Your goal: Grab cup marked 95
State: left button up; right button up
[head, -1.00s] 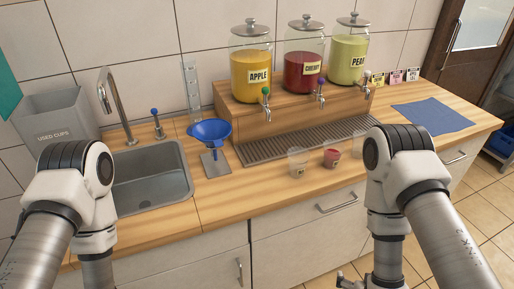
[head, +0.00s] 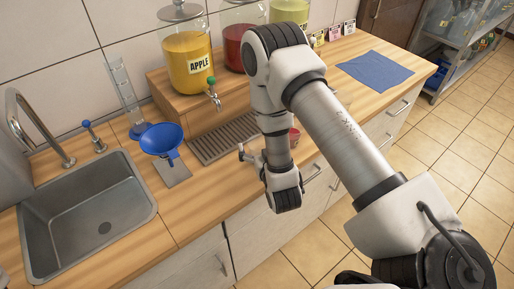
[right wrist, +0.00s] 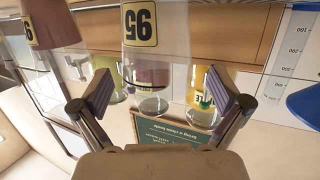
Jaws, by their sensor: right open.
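The clear cup marked 95 (right wrist: 157,65) shows in the right wrist view with a yellow label, upside down in that picture. It stands in line with the space between the fingers of my right gripper (right wrist: 157,92). The gripper is open and holds nothing; I cannot tell how far the cup is from the fingertips. In the head view my right gripper (head: 246,154) is low over the counter's front part, and my arm hides the cup. My left gripper is out of view.
A cup with red content (right wrist: 50,24) stands beside the marked cup; in the head view it is partly behind my arm (head: 295,137). The drip tray (head: 222,140), blue funnel (head: 162,139) and sink (head: 90,215) are left of my arm. A blue cloth (head: 375,69) lies right.

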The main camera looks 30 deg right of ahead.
jog(key=shift+w+d, duration=0.2)
jog(key=shift+w, duration=0.2)
jog(key=shift+s+d, duration=0.1)
jog(key=shift+s, duration=0.2)
jog(key=c, duration=0.3)
jog(key=shift+w, duration=0.15)
jog(key=c, duration=0.5)
